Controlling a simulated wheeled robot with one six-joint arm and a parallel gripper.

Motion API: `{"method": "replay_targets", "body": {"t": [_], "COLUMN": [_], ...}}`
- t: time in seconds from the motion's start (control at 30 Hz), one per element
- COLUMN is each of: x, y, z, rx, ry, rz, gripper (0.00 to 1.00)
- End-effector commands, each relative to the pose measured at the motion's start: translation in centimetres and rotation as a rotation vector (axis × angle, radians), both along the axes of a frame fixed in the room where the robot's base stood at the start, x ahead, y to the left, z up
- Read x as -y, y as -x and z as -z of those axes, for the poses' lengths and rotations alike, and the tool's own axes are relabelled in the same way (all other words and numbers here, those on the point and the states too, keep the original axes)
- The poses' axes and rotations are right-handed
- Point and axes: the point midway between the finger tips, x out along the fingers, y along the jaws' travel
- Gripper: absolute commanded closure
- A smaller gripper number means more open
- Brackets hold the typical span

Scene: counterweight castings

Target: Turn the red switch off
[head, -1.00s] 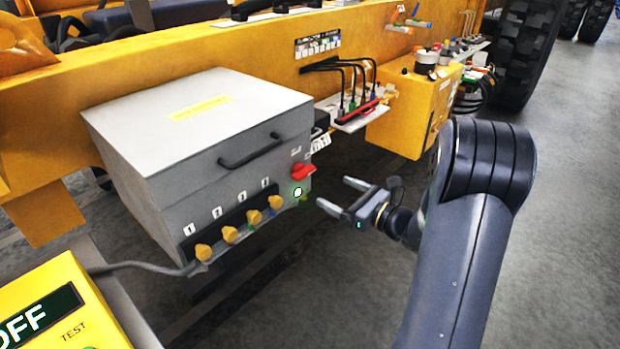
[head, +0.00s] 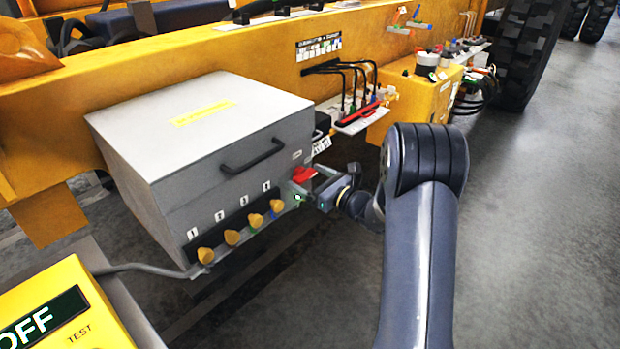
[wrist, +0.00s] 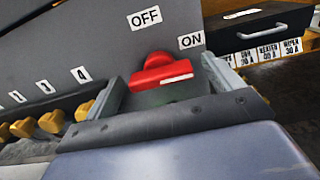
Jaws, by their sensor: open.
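The red switch (head: 303,174) is a rotary knob on the front of the grey box (head: 215,165), near its right edge. In the wrist view the red switch (wrist: 160,74) has a handle with a white stripe that lies nearly level and points toward the ON label (wrist: 191,40). The OFF label (wrist: 144,18) is above it. My gripper (head: 308,186) is open at the switch. In the wrist view the jaws of my gripper (wrist: 162,98) stand on either side of the knob, with gaps visible; I cannot tell whether they touch it.
Several yellow knobs (head: 232,237) numbered in a row are left of the switch. A black handle (head: 252,156) sticks out above. Black cables (head: 352,85) and a yellow box (head: 415,100) are to the right. A yellow panel (head: 70,310) is at the lower left.

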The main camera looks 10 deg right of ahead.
Motion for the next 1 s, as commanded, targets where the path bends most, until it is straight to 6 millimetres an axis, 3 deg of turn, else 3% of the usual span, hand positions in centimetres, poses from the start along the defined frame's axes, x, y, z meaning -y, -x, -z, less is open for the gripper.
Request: {"method": "replay_targets", "body": {"t": [0.13,0.67,1.0], "x": [0.02,0.04,0.03], "y": [0.01,0.03,0.05], "z": [0.02,0.02,0.39], "rx": [0.0,-0.001,0.028], "ry": [0.0,0.001,0.04], "rz": [0.0,0.0,0.0], "gripper": [0.14,0.57,0.57]}}
